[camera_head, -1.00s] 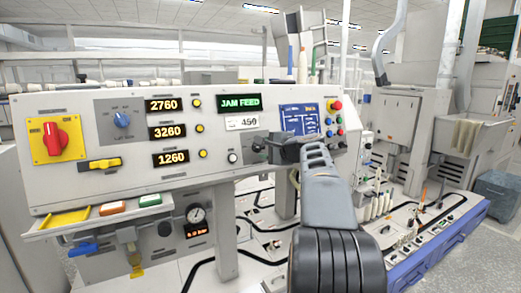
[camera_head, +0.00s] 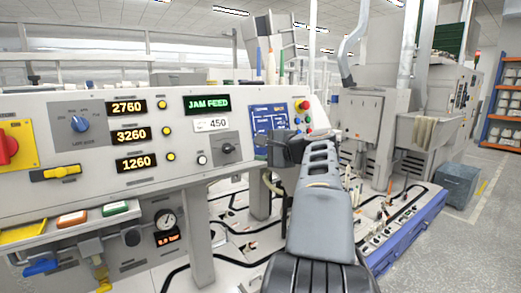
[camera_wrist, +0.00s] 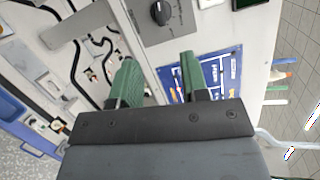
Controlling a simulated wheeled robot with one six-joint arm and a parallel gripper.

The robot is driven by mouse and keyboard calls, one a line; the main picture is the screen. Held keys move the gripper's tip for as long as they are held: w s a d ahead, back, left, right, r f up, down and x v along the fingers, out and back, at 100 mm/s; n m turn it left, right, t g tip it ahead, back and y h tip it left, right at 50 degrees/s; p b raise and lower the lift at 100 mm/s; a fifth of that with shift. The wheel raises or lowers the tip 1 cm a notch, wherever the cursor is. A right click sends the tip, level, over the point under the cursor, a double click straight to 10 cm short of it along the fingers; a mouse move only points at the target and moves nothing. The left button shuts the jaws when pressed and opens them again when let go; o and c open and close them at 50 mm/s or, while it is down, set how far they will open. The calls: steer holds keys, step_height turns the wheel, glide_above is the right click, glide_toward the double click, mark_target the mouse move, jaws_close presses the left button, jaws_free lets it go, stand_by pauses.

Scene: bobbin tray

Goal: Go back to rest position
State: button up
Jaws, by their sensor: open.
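My gripper (camera_head: 283,150) is in front of the right part of the machine's control panel (camera_head: 70,100) in the head view. In the wrist view its two green-padded fingers (camera_wrist: 158,82) stand apart with nothing between them. A black rotary knob (camera_wrist: 161,12) is on the panel beyond the fingertips; it also shows in the head view (camera_head: 228,149), left of my gripper and apart from it. A blue label plate (camera_wrist: 215,75) lies behind the right finger.
A white machine bed with black tracks (camera_head: 235,225) extends below the panel. Colored buttons (camera_head: 306,118) sit at the panel's right end. A blue-grey bin (camera_head: 457,185) stands on the floor at right, near an orange shelf rack (camera_head: 500,110). Grey floor (camera_head: 440,250) is open at lower right.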

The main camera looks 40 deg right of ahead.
stand_by(0.4)
step_height(320, 180, down, 9)
steer(key=s+n+g+h, duration=0.1)
steer(key=g, duration=0.2)
steer(key=s+a+f+n+g+p, duration=0.2)
steer(key=a+f+n+g+p, duration=0.2)
steer(key=a+f+g, duration=0.15)
steer(key=s+a+n+g+p, duration=0.1)
steer(key=s+a+n+p, duration=0.2)
steer(key=a, duration=0.4)
steer(key=s+a+f+n+g+p, duration=0.1)
steer(key=s+a+n+p, duration=0.2)
steer(key=a+n, duration=0.3)
steer(key=s+a+f+n+g+p, duration=0.1)
steer(key=s+a+n+p, duration=0.2)
steer(key=a, duration=0.7)
steer(key=shift+f+n+g+h+p, duration=0.25)
steer(key=shift+n+g+h+p, duration=0.1)
steer(key=shift+n, duration=0.85)
